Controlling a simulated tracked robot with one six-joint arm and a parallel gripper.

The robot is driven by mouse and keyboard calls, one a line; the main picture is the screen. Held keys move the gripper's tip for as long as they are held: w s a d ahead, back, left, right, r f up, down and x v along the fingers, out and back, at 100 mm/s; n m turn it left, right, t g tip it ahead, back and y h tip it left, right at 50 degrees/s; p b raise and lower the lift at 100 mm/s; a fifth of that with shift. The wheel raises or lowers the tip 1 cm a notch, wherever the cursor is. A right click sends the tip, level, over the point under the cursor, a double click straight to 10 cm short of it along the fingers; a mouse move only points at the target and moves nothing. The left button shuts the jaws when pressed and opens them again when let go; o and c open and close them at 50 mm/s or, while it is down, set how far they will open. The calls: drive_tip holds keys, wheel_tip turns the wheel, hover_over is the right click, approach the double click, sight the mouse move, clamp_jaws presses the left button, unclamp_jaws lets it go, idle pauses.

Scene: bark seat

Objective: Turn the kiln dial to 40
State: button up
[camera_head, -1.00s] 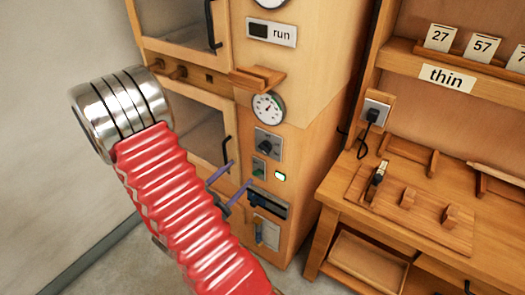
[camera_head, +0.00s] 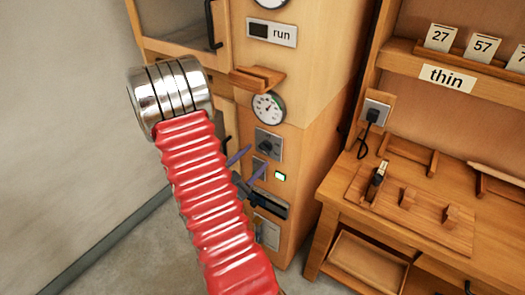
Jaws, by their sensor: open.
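A black dial knob (camera_head: 266,146) sits on a grey plate on the front of the wooden kiln cabinet (camera_head: 287,170). Its numbers are too small to read. A round white gauge (camera_head: 268,107) with a needle is above it. My gripper (camera_head: 258,157) has two purple fingers, spread apart with nothing seen between them. They point at the cabinet front, just below and left of the knob. The fingers partly cover a small switch plate under the knob. I cannot tell whether they touch the cabinet. My red sleeved arm hides the lower left of the cabinet.
A lit green lamp (camera_head: 280,176) is right of the fingers. A wooden workbench (camera_head: 335,190) with a black plug and cord (camera_head: 372,118) stands to the right.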

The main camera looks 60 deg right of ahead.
sight(264, 150)
drive_tip(key=shift+s+d, duration=0.2)
drive_tip(key=shift+d, duration=1)
drive_tip(key=shift+s+d, duration=0.15)
drive_tip(key=shift+d, duration=1)
drive_tip(key=shift+c, duration=0.7)
drive_tip(key=c, duration=0.9)
drive_tip(key=shift+s+d, duration=0.15)
drive_tip(key=shift+d, duration=0.1)
drive_tip(key=shift+a, duration=0.3)
